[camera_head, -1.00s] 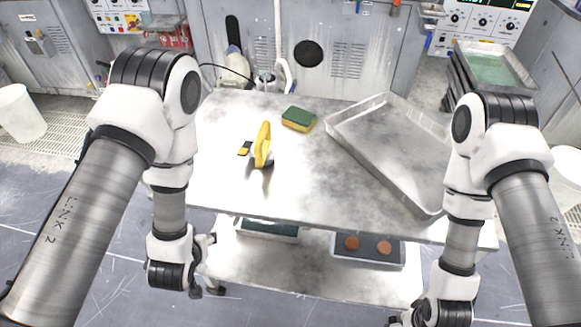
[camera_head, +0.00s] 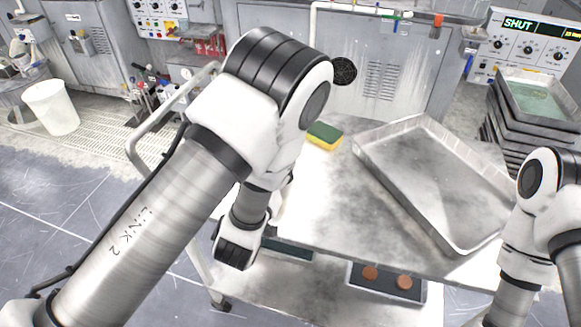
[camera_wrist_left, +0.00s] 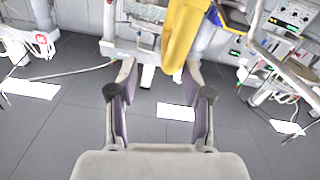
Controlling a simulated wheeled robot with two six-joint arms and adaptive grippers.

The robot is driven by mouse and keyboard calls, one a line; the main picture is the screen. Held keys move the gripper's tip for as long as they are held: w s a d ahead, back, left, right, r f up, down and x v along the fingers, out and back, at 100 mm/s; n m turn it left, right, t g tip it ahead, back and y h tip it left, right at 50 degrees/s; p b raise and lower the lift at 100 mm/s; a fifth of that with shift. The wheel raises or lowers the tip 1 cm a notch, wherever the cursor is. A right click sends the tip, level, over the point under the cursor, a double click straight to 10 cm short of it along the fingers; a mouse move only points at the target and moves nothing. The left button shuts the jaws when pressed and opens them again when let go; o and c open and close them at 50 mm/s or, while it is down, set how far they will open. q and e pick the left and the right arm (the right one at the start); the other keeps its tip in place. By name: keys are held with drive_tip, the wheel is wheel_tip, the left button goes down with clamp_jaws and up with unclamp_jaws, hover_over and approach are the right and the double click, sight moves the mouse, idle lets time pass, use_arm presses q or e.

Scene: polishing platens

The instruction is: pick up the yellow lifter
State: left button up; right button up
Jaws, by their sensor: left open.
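The yellow lifter (camera_wrist_left: 183,38) shows large at the top of the left wrist view, with its upper part cut off by the edge. My left gripper (camera_wrist_left: 160,70) is open. The lifter's lower end is by the fingertips, closer to the right-hand finger in that picture; I cannot tell whether they touch. In the head view my left arm hides the lifter and the left gripper. My right arm is at the right edge of the head view, and its gripper is out of the picture.
A green and yellow sponge (camera_head: 324,136) lies on the metal table (camera_head: 330,215) beside my left arm. A large empty metal tray (camera_head: 372,152) lies to its right. A lower shelf holds a tray with two brown discs (camera_head: 386,279). A white bin (camera_head: 52,108) stands at the left.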

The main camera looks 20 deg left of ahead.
use_arm(q)
drive_tip(key=w, duration=0.7)
drive_tip(key=shift+a+f+b, duration=0.15)
drive_tip(key=shift+a+b, duration=0.15)
drive_tip(key=shift+a, duration=0.1)
drive_tip(key=shift+s, duration=0.15)
clamp_jaws()
